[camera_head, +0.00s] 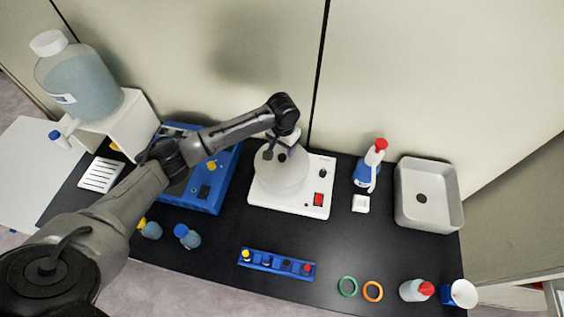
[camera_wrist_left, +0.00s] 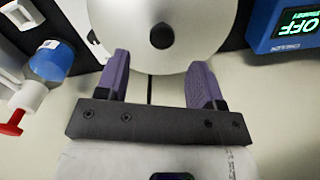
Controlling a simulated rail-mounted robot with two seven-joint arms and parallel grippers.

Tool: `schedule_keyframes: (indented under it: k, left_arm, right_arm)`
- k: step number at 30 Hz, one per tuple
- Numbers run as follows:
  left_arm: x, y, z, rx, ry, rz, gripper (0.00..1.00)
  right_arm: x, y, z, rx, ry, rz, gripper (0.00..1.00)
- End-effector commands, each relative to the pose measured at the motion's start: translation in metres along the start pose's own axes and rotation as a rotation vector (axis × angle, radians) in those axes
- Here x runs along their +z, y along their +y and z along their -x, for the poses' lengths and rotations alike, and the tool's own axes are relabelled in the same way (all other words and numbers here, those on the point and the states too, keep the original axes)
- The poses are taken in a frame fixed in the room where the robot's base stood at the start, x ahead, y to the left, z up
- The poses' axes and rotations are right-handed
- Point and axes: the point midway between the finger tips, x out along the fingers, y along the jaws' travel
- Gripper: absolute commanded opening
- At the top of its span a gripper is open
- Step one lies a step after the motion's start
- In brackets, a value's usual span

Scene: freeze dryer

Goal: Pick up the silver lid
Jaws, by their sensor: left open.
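The silver lid (camera_head: 278,178) is a pale, round dome on the white freeze dryer unit (camera_head: 318,190) near the middle of the bench. In the left wrist view the lid (camera_wrist_left: 195,25) fills the top centre, with a dark round knob (camera_wrist_left: 162,37) on it. My left gripper (camera_head: 275,154) is over the lid and partly hides it in the head view. In the left wrist view my left gripper (camera_wrist_left: 160,64) has its purple fingers spread apart, with nothing held between them. The knob lies just beyond the fingertips, between their lines. My right gripper is not in view.
A blue device (camera_head: 208,195) stands left of the white unit. A blue vial rack (camera_head: 276,263), two rings and small bottles lie in front. The wall is close behind.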

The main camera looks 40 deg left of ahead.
Motion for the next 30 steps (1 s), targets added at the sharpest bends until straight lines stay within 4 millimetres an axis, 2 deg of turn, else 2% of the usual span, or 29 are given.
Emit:
schedule_keyframes:
  k: [10, 19, 30]
  left_arm:
    - [0.000, -0.001, -0.022, -0.001, -0.001, -0.001, 0.62]
    - [0.000, -0.003, -0.059, -0.001, 0.000, -0.002, 0.62]
    - [0.000, -0.003, -0.066, -0.001, 0.001, -0.002, 0.62]
  right_arm:
    - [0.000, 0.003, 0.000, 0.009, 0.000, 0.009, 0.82]
    - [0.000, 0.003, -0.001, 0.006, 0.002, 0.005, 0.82]
    - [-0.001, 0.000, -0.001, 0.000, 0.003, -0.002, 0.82]
